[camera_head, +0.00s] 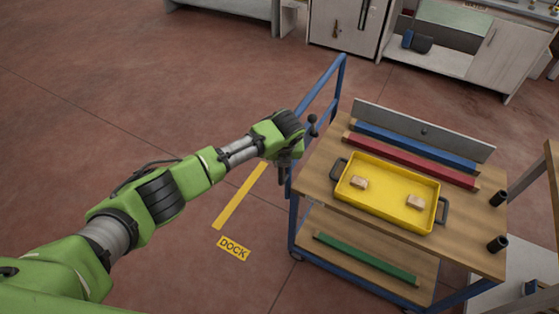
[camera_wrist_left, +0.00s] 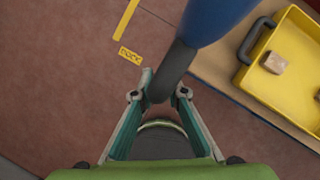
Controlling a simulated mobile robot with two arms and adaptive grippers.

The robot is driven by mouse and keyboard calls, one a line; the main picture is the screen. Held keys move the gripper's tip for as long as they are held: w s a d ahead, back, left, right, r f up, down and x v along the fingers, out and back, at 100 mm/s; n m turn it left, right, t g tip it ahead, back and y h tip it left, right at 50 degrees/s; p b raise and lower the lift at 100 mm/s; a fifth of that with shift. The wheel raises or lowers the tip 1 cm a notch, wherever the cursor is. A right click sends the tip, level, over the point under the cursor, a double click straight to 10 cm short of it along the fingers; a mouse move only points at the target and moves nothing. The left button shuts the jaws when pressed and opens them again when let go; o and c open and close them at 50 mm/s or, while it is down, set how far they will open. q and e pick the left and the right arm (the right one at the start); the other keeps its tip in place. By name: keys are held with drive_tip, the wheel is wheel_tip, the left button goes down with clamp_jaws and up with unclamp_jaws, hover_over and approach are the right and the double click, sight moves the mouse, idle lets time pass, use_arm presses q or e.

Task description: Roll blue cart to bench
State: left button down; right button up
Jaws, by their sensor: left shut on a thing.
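The blue cart (camera_head: 294,222) has a blue frame, a wooden top and a lower wooden shelf, and stands at the right of the head view. Its blue push handle (camera_head: 321,88) rises at the cart's left end. My left gripper (camera_head: 283,176) is at this handle. In the left wrist view my left gripper (camera_wrist_left: 160,93) is shut around the handle's dark grip (camera_wrist_left: 173,72). The head view does not show the fingers' contact clearly. My right gripper is not in view. I cannot tell which furniture is the bench.
A yellow tray (camera_head: 388,207) with two wooden blocks sits on the cart top, beside blue and red bars. A green bar (camera_head: 365,258) lies on the lower shelf. A yellow floor strip and DOCK label (camera_head: 233,248) are left of the cart. Cabinets (camera_head: 345,25) stand behind. Left floor is clear.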

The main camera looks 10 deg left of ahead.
use_arm(q)
drive_tip(key=c, duration=2)
unclamp_jaws()
drive_tip(key=shift+s+d, duration=0.1)
drive_tip(key=shift+d, duration=0.15)
drive_tip(key=v, duration=1.2)
